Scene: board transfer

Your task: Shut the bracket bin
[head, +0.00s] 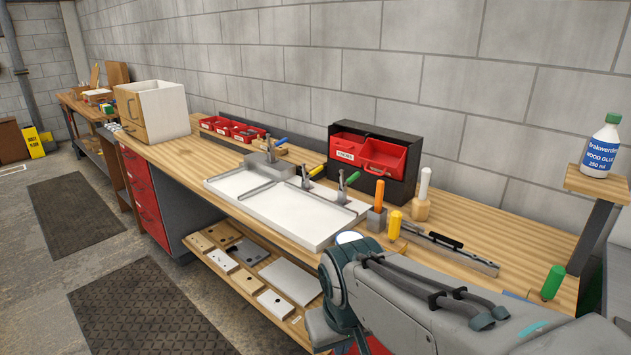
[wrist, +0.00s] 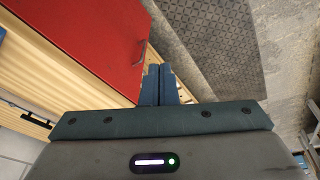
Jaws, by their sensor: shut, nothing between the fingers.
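A black rack (head: 404,137) stands at the back of the bench with two red bins side by side. The left red bin (head: 346,147) sits back in the rack and bears a white label. The right red bin (head: 383,158) stands further forward and also has a label. I cannot read the labels well enough to tell which is the bracket bin. My gripper (wrist: 160,82) is shut and empty in the wrist view, close beside a red panel (wrist: 95,38) with a small dark handle. The head view hides my gripper behind my arm.
Red drawers (head: 146,200) are under the left bench end. Floor mats (head: 150,310) lie on open floor.

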